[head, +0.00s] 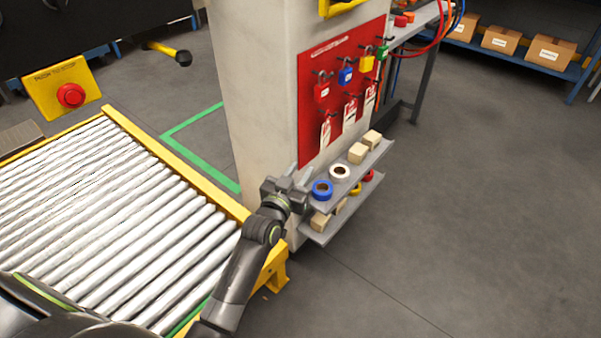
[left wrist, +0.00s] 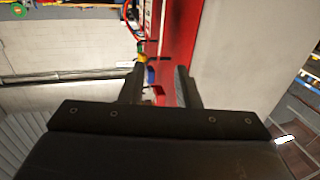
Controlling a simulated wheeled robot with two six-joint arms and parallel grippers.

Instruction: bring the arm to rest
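My left arm (head: 240,278) comes in from the bottom and reaches up and to the right across the edge of the roller conveyor. My left gripper (head: 294,178) is beside the grey column, at the left end of the small shelves. In the left wrist view, its two fingers (left wrist: 160,82) stand apart with nothing between them, and the red board shows beyond them. My right gripper is not in view.
The roller conveyor (head: 120,205) with yellow rails lies left. The column (head: 255,95) carries a red lock board (head: 342,90). Shelves (head: 345,190) hold tape rolls, including a blue one (head: 322,190), and wooden blocks (head: 358,153). The floor on the right (head: 480,210) is clear.

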